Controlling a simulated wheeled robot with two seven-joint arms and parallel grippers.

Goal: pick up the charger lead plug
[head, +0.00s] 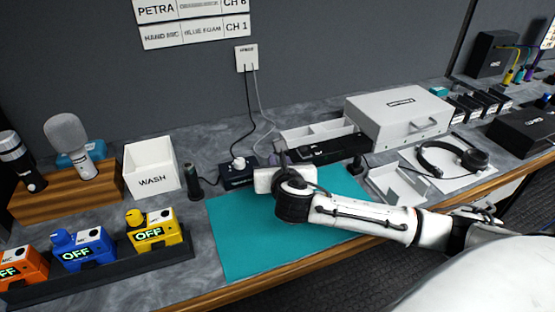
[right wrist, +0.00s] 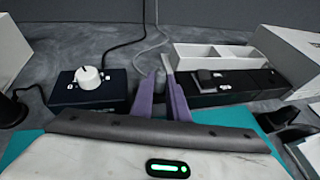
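A thin grey lead (head: 260,105) runs from the wall socket (head: 246,58) down to the worktop behind my right gripper. The lead also shows in the right wrist view (right wrist: 163,32), passing down toward the fingertips. I cannot clearly make out its plug; a small light-grey piece shows by the right fingertip, and I cannot tell if it is the plug or part of the finger. My right gripper (right wrist: 159,76) points away over the worktop, its purple fingers a little apart with a narrow gap between them. In the head view its fingers are mostly hidden. My left gripper is out of view.
A dark box with a white knob (right wrist: 87,78) stands left of the fingers. A black device (right wrist: 225,86) and a white divided tray (right wrist: 210,56) stand to the right. A teal mat (head: 240,235) lies under my right arm; its front-left part is clear.

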